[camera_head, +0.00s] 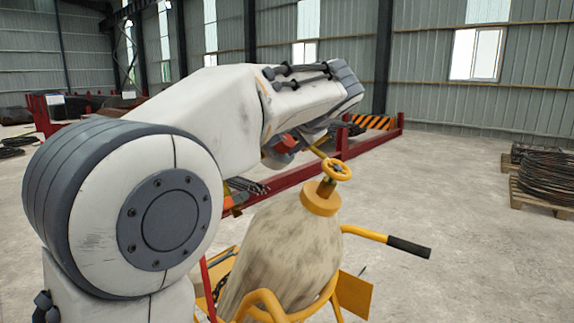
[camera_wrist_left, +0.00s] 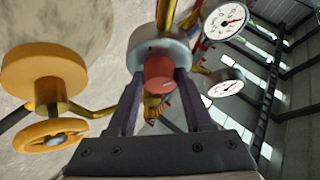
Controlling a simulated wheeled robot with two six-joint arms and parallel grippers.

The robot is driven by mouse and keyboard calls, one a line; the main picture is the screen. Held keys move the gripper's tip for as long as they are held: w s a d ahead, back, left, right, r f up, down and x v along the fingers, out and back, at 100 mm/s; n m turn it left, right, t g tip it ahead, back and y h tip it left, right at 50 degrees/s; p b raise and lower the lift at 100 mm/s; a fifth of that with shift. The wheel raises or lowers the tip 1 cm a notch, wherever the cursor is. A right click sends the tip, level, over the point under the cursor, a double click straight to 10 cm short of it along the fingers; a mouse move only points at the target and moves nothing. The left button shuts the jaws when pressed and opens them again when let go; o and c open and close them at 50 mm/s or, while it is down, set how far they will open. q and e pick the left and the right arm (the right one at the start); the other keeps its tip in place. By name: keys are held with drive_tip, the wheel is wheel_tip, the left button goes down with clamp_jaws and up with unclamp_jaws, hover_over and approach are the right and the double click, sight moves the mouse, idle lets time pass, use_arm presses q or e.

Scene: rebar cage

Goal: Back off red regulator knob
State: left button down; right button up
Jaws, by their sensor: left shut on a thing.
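The red regulator knob (camera_wrist_left: 159,72) sits on the front of a round grey regulator body in the left wrist view. My left gripper (camera_wrist_left: 156,85) has a dark finger on each side of the knob and is shut on it. In the head view my left gripper (camera_head: 290,145) is mostly hidden under my left arm, and only a bit of red shows there. Two round white gauges (camera_wrist_left: 226,20) (camera_wrist_left: 224,84) are right of the knob. My right gripper is in neither view.
A yellow handwheel (camera_head: 337,169) tops a worn beige cylinder (camera_head: 285,250) on a yellow cart. The cart's black-gripped handle (camera_head: 408,246) juts right. A red rack (camera_head: 345,150) stands behind. Coiled rebar on a pallet (camera_head: 543,177) is far right. Open concrete floor lies between.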

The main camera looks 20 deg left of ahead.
use_arm(q)
drive_tip(key=n+y+b, duration=0.1)
drive_tip(key=n+b, duration=0.1)
drive_tip(key=f+n+y+b, duration=0.1)
drive_tip(key=n+b, duration=0.2)
drive_tip(key=shift+d, duration=0.2)
drive_tip(key=shift+w+n+y+b, duration=0.1)
drive_tip(key=shift+n+y+b, duration=0.5)
drive_tip(key=shift+n+b, duration=0.3)
drive_tip(key=shift+d+r+n+g+y+b, duration=0.1)
drive_tip(key=shift+n+g+y+b, duration=0.3)
drive_tip(key=shift+n, duration=0.8)
drive_tip(key=shift+w+n+g+y, duration=0.1)
drive_tip(key=shift+n+g+y, duration=0.2)
drive_tip(key=shift+n+y, duration=0.5)
drive_tip(key=shift+r+n+g+y, duration=0.15)
drive_tip(key=shift+n+g, duration=0.3)
drive_tip(key=shift+n, duration=0.85)
drive_tip(key=shift+f+n+g+y, duration=0.1)
drive_tip(key=shift+n+g+y, duration=0.25)
drive_tip(key=shift+n, duration=0.95)
drive_tip(key=shift+c, duration=1.5)
unclamp_jaws()
